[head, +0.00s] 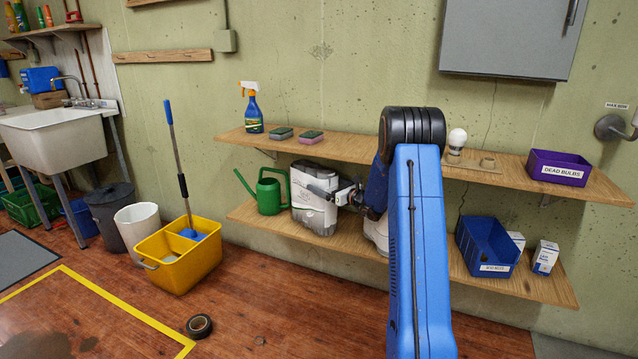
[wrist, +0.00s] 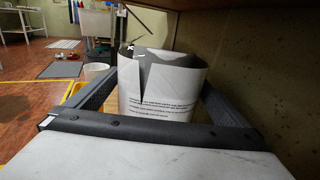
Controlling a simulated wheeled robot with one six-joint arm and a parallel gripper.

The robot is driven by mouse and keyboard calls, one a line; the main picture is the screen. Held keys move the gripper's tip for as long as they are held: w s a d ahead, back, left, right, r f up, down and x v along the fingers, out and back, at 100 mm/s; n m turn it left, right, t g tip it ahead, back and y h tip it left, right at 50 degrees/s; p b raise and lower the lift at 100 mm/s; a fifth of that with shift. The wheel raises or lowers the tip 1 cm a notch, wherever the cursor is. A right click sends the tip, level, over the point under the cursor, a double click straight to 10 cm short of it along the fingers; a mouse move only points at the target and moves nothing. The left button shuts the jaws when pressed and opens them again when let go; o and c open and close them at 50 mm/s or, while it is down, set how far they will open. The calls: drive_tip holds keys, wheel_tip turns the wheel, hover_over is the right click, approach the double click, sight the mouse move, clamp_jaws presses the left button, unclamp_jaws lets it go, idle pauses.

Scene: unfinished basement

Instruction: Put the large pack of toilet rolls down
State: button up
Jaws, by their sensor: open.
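The large pack of toilet rolls (head: 314,219), white and grey with printing, stands upright on the lower wooden shelf (head: 262,227), just right of the green watering can. In the wrist view the pack (wrist: 160,92) is straight ahead, with small black text low on its near face. My gripper (head: 324,192) is at the pack's right side in the head view. Its two dark fingers (wrist: 158,84) are open and reach toward the pack, one on each side. I cannot tell whether they touch it. My arm hides part of the shelf.
A white object (head: 375,232) is partly hidden behind my arm on the lower shelf. The watering can (head: 268,194) stands left of the pack. The upper shelf (head: 350,151) runs above. A blue bin (head: 487,246) is to the right; a yellow mop bucket (head: 180,256) is on the floor.

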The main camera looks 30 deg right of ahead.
sight(333, 187)
drive_tip(key=v, duration=0.7)
idle(0.3)
